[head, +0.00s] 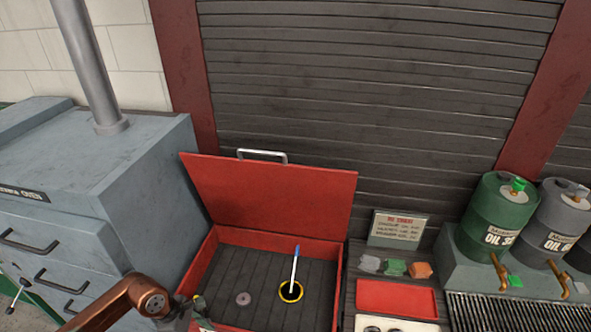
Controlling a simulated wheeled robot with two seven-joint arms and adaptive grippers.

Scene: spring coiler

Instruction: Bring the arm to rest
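My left arm (118,303) comes in from the lower left with a copper-brown link and a dark joint. My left gripper (192,312) is at the bottom edge, by the left front corner of an open red box (225,235). It is partly cut off and small, so I cannot tell whether it is open or shut or whether it touches the box. My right arm and gripper are not in view.
In the box, a white stick with a blue tip (295,265) stands in a yellow-rimmed black ring (291,291), beside a small grey disc (243,298). A grey drawer cabinet (90,180) is left. A red tray (396,298) and oil drums (497,218) are right.

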